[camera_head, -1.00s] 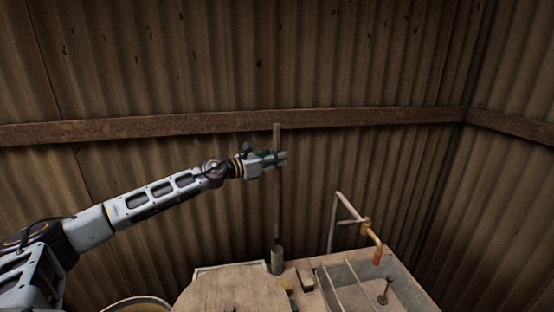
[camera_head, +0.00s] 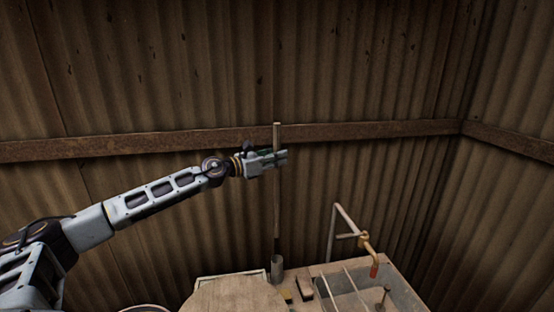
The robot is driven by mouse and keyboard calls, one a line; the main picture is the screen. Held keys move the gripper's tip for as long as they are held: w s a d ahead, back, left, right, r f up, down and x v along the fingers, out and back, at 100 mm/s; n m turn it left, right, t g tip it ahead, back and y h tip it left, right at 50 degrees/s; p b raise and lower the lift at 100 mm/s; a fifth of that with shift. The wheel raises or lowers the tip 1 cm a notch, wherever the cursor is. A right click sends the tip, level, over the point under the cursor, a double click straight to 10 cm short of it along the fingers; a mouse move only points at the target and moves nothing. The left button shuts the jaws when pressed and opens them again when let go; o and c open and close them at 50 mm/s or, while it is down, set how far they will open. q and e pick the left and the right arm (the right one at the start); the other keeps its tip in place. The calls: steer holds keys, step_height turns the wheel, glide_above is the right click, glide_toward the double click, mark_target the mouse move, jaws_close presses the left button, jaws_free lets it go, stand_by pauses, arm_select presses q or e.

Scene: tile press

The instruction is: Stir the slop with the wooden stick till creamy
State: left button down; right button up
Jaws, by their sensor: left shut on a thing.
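The wooden stick (camera_head: 277,205) is long, thin and upright in front of the corrugated wall. My left gripper (camera_head: 281,158) is shut on it near its upper end. The stick's lower end goes down to a small grey cup-like holder (camera_head: 277,268) on the bench; I cannot tell if its tip is inside or behind the rim. No slop can be made out. My right gripper is not in view.
A round wooden lid or board (camera_head: 235,294) lies at the bottom centre. To the right is a grey basin (camera_head: 398,292) with bars across it and a pipe with a red-tipped tap (camera_head: 374,270). A rusty rail (camera_head: 110,146) crosses the wall.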

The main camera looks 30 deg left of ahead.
mark_target(274, 136)
arm_select(q)
steer(key=shift+r+p, duration=0.35)
steer(key=shift+r, duration=3.45)
